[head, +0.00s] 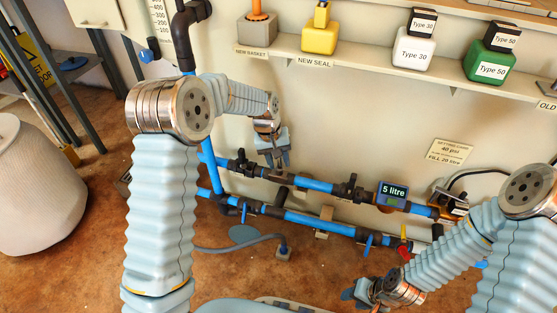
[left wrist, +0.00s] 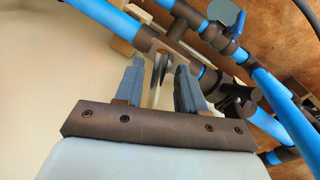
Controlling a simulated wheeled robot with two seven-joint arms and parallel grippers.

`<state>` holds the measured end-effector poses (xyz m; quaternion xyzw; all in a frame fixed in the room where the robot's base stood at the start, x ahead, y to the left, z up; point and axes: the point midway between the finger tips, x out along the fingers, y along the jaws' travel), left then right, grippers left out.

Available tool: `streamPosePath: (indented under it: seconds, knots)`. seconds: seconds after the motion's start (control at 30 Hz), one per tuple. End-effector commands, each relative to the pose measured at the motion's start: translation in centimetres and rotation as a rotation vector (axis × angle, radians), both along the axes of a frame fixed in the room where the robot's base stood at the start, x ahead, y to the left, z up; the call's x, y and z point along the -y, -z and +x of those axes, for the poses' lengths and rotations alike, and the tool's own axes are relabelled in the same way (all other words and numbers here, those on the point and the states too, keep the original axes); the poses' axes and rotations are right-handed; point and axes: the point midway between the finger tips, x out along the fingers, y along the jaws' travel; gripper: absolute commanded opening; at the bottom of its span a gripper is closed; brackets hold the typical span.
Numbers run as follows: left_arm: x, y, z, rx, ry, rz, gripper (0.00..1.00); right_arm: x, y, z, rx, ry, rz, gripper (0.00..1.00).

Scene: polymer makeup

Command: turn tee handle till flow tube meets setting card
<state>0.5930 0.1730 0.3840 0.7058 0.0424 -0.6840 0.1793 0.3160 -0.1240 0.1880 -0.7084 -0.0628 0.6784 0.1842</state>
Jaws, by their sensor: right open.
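My left gripper (head: 275,160) hangs above the upper blue pipe by the wall. In the left wrist view its two grey fingers (left wrist: 156,75) stand apart. A dark, thin-edged part (left wrist: 161,66) shows between and beyond the fingers, perhaps the tee handle; I cannot tell whether they touch it. The setting card (head: 450,151) is on the wall at the right and reads 40 psi, fill 20 litre. A white graduated scale (head: 157,22) stands upper left, perhaps by the flow tube; its level is unreadable. My right gripper (head: 358,292) is open, low at the front right.
Two blue pipe runs (head: 318,185) cross the wall, with black valves and a meter (head: 392,195) reading 5 litre. A shelf (head: 372,68) with several containers is above.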

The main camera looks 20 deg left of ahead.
Motion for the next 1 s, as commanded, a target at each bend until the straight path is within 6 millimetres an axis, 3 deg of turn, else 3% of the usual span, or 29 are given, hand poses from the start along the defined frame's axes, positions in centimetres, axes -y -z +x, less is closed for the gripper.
streamPosePath:
  seconds: [0.1, 0.33, 0.53, 0.8, 1.0]
  knots:
    - [0.0, 0.0, 0.0, 0.0, 0.0, 0.0, 0.36, 0.0, 0.0, 0.0, 0.0, 0.0, 0.0, 0.43]
    - [0.0, 0.0, 0.0, 0.0, 0.0, 0.001, 0.01, 0.0, 0.0, 0.0, 0.0, 0.0, 0.0, 0.43]
    - [-0.1, -0.2, 0.0, -0.003, 0.043, 0.001, 0.0, 0.0, -0.5, 0.0, 0.001, 0.0, -0.001, 0.43]
    - [-0.3, -0.2, 0.1, -0.003, 0.336, 0.002, 0.0, 0.2, -1.9, 0.1, 0.005, 0.003, -0.005, 0.43]
    - [-0.4, 0.1, 0.0, -0.003, 0.369, 0.002, 0.0, 0.2, -1.8, 0.1, 0.004, 0.003, -0.006, 0.43]
